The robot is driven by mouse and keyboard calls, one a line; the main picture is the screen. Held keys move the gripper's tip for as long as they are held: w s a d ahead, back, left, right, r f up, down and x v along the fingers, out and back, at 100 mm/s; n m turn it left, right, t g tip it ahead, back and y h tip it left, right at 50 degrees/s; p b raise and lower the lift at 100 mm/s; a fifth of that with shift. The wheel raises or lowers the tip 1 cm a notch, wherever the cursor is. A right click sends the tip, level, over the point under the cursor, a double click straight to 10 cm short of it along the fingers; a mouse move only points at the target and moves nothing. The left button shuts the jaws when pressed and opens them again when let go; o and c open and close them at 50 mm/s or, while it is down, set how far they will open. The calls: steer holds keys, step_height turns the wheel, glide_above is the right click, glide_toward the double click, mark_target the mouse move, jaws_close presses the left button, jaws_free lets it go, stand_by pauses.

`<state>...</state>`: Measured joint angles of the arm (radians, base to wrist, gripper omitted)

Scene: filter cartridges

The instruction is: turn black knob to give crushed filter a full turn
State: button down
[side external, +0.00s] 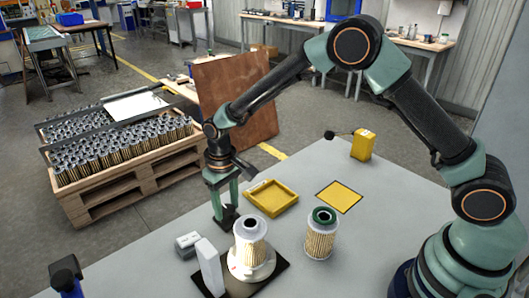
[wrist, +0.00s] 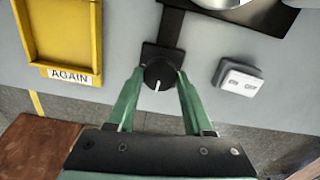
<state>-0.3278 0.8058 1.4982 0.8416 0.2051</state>
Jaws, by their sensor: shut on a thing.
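The black knob (wrist: 159,75) has a white pointer line, which points toward the bottom of the wrist view. My gripper (wrist: 159,77) is shut on the knob, with one green finger on each side. In the side external view my gripper (side external: 226,212) reaches down to the knob's black base, and the fingers mostly hide the knob. A pleated filter with a grey top (side external: 250,236) stands upright on a round white turntable (side external: 238,271), right of my gripper. I cannot make out any crushed part on it from here.
A second filter with a green top (side external: 321,234) stands on the grey table to the right. A yellow tray (side external: 272,213) marked AGAIN, a yellow square (side external: 339,196) and a yellow box (side external: 363,145) lie behind. A small grey box (wrist: 240,78) and an upright pale block (side external: 209,267) are near the knob.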

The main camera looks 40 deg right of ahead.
steer(key=n, duration=0.4)
steer(key=shift+a+n, duration=0.15)
steer(key=shift+n, duration=0.25)
steer(key=n, duration=0.9)
steer(key=shift+s, duration=0.1)
steer(key=shift+n, duration=2.3)
steer(key=shift+c, duration=1.4)
jaws_free()
steer(key=shift+r, duration=0.1)
